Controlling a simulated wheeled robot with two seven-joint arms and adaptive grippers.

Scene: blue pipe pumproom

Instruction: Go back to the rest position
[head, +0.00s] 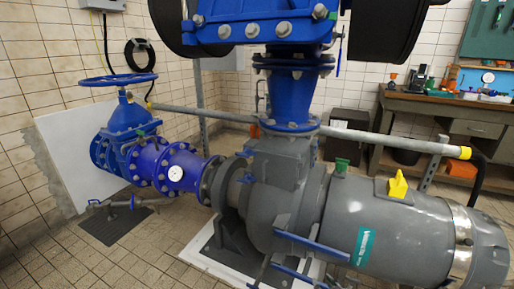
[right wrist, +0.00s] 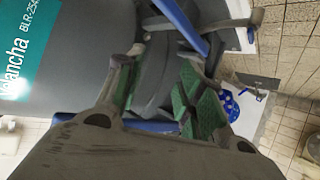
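My right gripper (right wrist: 160,82) shows in the right wrist view with its two fingers apart. Green pads line the fingers, and nothing is seen held between them. The grey pump motor (right wrist: 70,50) with its teal label fills the left of that view, beyond the fingers. A blue bar (right wrist: 182,24) crosses beyond the gripper. In the head view I cannot make out either gripper. The motor (head: 385,225) with the teal label (head: 364,246) is at the lower right there, and blue bars (head: 312,246) are in front of the pump.
A blue valve with a handwheel (head: 118,79) stands at the left, joined to the pump by a blue pipe with a gauge (head: 175,174). A grey rail (head: 380,138) runs behind the pump. A workbench (head: 440,108) stands at the back right. Tiled floor (head: 150,250) is open at the lower left.

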